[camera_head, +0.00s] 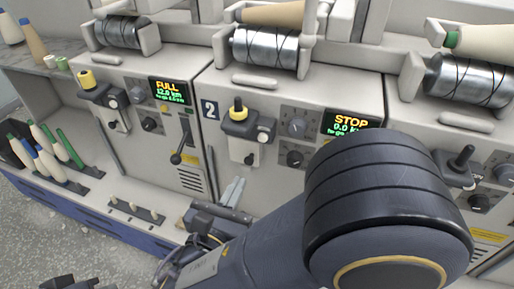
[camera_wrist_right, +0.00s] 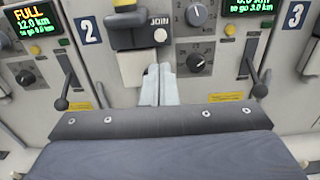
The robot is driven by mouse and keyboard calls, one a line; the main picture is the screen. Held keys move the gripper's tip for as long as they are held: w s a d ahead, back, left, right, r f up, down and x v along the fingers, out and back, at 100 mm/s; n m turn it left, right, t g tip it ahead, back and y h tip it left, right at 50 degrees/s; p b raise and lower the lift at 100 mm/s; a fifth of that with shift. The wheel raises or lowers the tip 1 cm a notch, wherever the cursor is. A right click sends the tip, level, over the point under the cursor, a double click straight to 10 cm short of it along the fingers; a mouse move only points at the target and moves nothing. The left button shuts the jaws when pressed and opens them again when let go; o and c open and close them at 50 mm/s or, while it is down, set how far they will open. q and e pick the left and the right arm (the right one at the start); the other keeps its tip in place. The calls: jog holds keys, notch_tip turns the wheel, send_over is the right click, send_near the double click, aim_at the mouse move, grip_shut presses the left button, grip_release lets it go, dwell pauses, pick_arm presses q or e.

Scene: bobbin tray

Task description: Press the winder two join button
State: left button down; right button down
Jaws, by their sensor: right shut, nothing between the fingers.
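Winder two carries a blue "2" plate (camera_head: 210,109) and a display (camera_head: 351,123) reading STOP. Its join button (camera_wrist_right: 160,35) is a small pale round button under the word JOIN, on a dark block right of the plate in the right wrist view. My right gripper (camera_head: 236,182) is shut and empty in front of winder two's panel, below that block. Its pale fingertips (camera_wrist_right: 160,68) show below the button in the right wrist view, apart from it in the picture; the gap in depth is unclear.
Winder one's display (camera_head: 169,91) reads FULL. A black lever (camera_head: 182,142) stands out left of winder two. Knobs (camera_wrist_right: 196,62) sit right of the join block. A peg rail (camera_head: 136,211) and several bobbins (camera_head: 48,164) lie lower left.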

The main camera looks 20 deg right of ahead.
aim_at(262, 139)
jog(key=b+x, duration=0.2)
jog(key=x, duration=1)
jog(key=shift+w+d, duration=0.15)
jog(key=shift+d, duration=0.05)
jog(key=shift+w, duration=0.1)
jog(key=shift+d, duration=0.1)
